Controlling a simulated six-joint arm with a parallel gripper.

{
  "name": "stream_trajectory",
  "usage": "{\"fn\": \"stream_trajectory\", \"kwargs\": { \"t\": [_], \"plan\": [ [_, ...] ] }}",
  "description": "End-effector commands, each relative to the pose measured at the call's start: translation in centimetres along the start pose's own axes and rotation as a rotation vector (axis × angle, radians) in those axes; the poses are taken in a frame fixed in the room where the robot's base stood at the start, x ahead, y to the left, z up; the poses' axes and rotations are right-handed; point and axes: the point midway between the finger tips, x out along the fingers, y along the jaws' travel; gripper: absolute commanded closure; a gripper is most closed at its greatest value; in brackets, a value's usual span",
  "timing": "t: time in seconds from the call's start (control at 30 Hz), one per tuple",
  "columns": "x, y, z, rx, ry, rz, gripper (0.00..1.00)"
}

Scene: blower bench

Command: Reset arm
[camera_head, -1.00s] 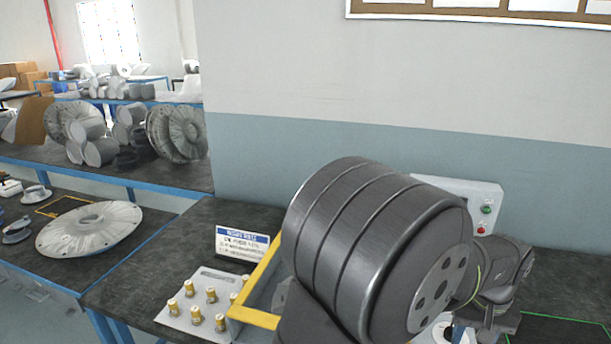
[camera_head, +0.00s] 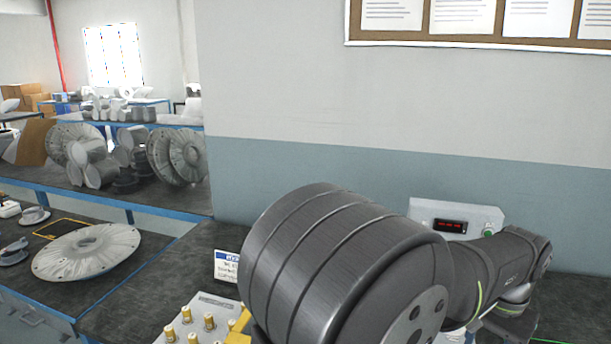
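My own arm fills the lower middle of the head view, with a large dark ribbed cylindrical joint in front and a dark link reaching right behind it. My gripper's fingers do not show, so I cannot see whether it is open or holds anything. The arm hides much of the bench behind it.
A control box (camera_head: 424,211) with a red display stands behind the arm. A small sign (camera_head: 227,267), a plate with brass fittings (camera_head: 207,299) and part of a yellow frame (camera_head: 240,325) are left of the arm. A round grey disc (camera_head: 88,252) lies on the left bench.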

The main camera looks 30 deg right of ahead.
Motion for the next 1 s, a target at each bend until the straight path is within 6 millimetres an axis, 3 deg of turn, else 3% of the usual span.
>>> {"fn": "stream_trajectory", "kwargs": {
  "t": [0.47, 1.0],
  "plan": [
    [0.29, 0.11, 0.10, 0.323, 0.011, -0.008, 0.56],
    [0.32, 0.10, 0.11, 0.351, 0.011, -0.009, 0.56]
  ]
}}
